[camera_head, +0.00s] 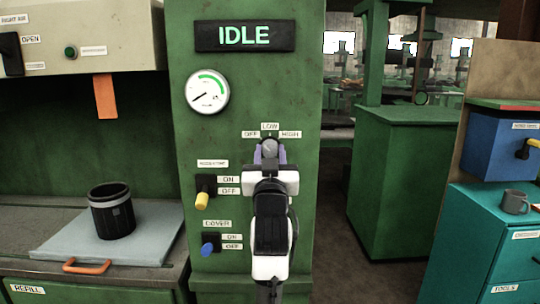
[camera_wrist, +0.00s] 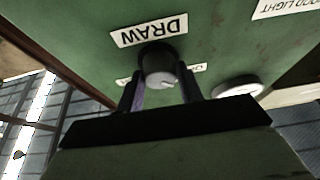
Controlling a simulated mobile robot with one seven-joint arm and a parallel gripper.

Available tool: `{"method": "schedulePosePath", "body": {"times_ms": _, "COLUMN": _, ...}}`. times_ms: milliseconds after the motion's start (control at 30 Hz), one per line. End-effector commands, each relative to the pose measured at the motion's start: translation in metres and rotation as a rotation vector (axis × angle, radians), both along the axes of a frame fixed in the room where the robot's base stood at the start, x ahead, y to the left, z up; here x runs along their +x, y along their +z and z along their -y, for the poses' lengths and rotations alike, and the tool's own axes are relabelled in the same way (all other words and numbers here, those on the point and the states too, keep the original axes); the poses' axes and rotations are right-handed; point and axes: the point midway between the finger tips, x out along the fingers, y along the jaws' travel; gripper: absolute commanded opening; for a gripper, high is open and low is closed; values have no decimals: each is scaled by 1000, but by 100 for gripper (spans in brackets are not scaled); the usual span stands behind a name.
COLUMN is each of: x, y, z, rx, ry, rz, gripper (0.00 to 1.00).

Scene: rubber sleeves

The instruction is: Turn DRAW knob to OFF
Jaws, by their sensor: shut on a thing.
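The DRAW knob (camera_head: 269,146) is a dark round dial on the green panel, with OFF, LOW and HIGH labels above it in the head view. My gripper (camera_head: 270,156) is shut on it, one finger on each side. In the wrist view the knob (camera_wrist: 157,62) sits between the fingertips (camera_wrist: 160,92), below the upside-down DRAW label (camera_wrist: 150,30). A pale mark on its face points roughly toward the LOW side; the exact setting is hard to tell. My wrist hides the panel below the knob in the head view.
A gauge (camera_head: 207,92) and a lit IDLE display (camera_head: 245,36) are above. A yellow-tipped switch (camera_head: 202,198) and a blue-tipped COVER switch (camera_head: 208,248) sit left of my wrist. A black container (camera_head: 112,212) stands on a tray at left. Teal drawers (camera_head: 500,230) are at right.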

Motion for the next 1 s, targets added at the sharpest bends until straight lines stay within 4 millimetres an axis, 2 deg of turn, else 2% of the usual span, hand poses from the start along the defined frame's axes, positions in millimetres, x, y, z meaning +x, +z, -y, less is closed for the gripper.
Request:
{"method": "schedulePosePath", "body": {"times_ms": 100, "x": 0, "y": 1, "z": 0, "rx": -1, "ry": -1, "rz": 1, "gripper": 14}}
{"method": "schedulePosePath", "body": {"times_ms": 133, "x": 0, "y": 1, "z": 0, "rx": -1, "ry": -1, "rz": 1, "gripper": 39}}
{"method": "schedulePosePath", "body": {"times_ms": 300, "x": 0, "y": 0, "z": 0, "rx": 0, "ry": -1, "rz": 1, "gripper": 58}}
{"method": "schedulePosePath", "body": {"times_ms": 667, "x": -6, "y": -4, "z": 0, "rx": 1, "ry": -1, "rz": 1, "gripper": 58}}
{"method": "schedulePosePath", "body": {"times_ms": 767, "x": -19, "y": -11, "z": 0, "rx": 1, "ry": -1, "rz": 1, "gripper": 58}}
{"method": "schedulePosePath", "body": {"times_ms": 1000, "x": -70, "y": -33, "z": 1, "rx": 1, "ry": -1, "rz": 2, "gripper": 58}}
